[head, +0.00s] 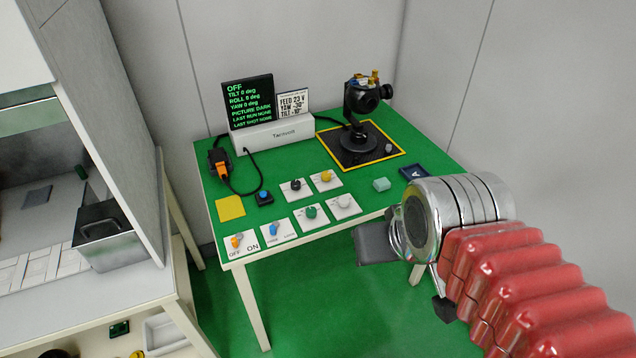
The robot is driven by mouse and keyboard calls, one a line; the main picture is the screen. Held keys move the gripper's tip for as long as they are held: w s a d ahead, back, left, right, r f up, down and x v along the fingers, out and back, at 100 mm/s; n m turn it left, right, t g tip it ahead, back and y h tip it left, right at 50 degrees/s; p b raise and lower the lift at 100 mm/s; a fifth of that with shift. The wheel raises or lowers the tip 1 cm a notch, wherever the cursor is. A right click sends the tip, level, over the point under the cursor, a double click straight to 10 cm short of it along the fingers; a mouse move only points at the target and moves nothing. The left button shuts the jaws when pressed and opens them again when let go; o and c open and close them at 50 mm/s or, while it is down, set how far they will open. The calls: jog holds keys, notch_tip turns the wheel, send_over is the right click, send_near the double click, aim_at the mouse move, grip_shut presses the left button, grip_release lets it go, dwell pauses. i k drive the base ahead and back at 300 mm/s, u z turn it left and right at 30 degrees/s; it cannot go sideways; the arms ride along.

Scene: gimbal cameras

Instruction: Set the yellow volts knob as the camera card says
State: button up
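The yellow knob (327,177) sits on a white plate in the back row of controls on the green table; its plate's print is too small to read. The camera card (292,103) stands behind, right of the display, and reads FEED 23 V, YAW -30°, TILT -10°. The display (249,102) reads OFF, TILT, ROLL and YAW 0 deg, PICTURE DARK, LAST RUN NONE, LAST SHOT NONE. My gripper (376,243) is a dark grey shape beyond my chrome wrist, in front of the table's front edge and apart from the knob. Its fingers cannot be made out.
Nearby are a black knob (295,185), green knob (310,212), white knob (344,201), blue knob (272,230) and an OFF/ON switch (237,241). A black gimbal camera (362,98) stands on a black, yellow-edged pad (340,155).

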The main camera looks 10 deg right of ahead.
aim_at(326, 176)
jog(key=z, duration=0.05)
jog(key=i, duration=1)
jog(key=u, duration=0.05)
